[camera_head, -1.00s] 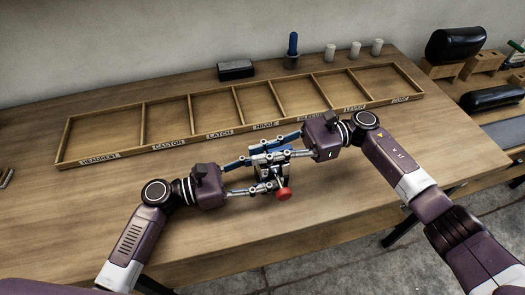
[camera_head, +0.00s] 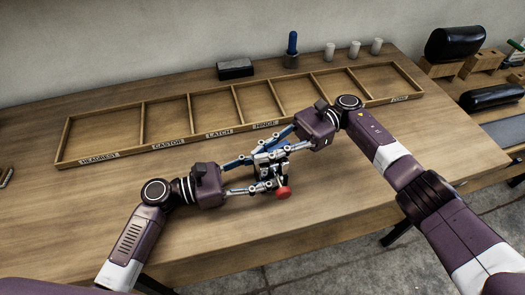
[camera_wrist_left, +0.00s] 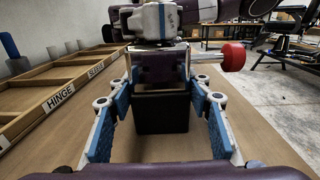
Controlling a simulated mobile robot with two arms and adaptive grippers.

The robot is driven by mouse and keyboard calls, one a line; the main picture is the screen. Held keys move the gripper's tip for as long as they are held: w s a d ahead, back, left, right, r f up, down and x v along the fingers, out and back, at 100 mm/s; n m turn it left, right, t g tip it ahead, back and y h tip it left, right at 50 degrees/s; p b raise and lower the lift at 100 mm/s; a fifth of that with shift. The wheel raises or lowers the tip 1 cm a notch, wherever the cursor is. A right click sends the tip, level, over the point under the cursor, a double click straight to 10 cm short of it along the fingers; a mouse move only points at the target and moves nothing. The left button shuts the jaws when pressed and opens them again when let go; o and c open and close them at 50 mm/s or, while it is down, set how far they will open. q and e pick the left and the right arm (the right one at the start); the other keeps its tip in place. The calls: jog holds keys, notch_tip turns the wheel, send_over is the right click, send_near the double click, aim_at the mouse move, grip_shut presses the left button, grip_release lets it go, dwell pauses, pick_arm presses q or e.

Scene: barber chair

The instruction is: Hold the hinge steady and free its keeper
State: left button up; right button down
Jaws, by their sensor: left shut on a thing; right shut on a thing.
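The hinge (camera_head: 265,178) is a dark blocky part above the table in front of the tray, mostly hidden by fingers. In the left wrist view its dark block (camera_wrist_left: 162,113) stands between my left fingers. A red knob (camera_head: 283,192) sticks out at its right side and also shows in the left wrist view (camera_wrist_left: 233,57). My left gripper (camera_head: 256,173) is shut on the hinge from the left. My right gripper (camera_head: 272,153) comes down from the upper right and is shut on a part at the hinge's top. I cannot make out the keeper itself; the right fingers cover that spot.
A shallow wooden tray (camera_head: 130,152) with several labelled compartments lies behind the hinge, and its visible compartments look empty. A black box (camera_head: 235,69), a blue-handled tool in a cup (camera_head: 292,52) and white cups stand behind it. The front table is clear.

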jog(key=shift+s+d+f+n+g+h, duration=0.1)
jog(key=shift+n+g+h, duration=0.7)
jog(key=shift+g, duration=0.1)
jog(key=c, duration=1.9)
grip_release()
jog(key=shift+c, duration=0.2)
notch_tip(320, 180, up, 10)
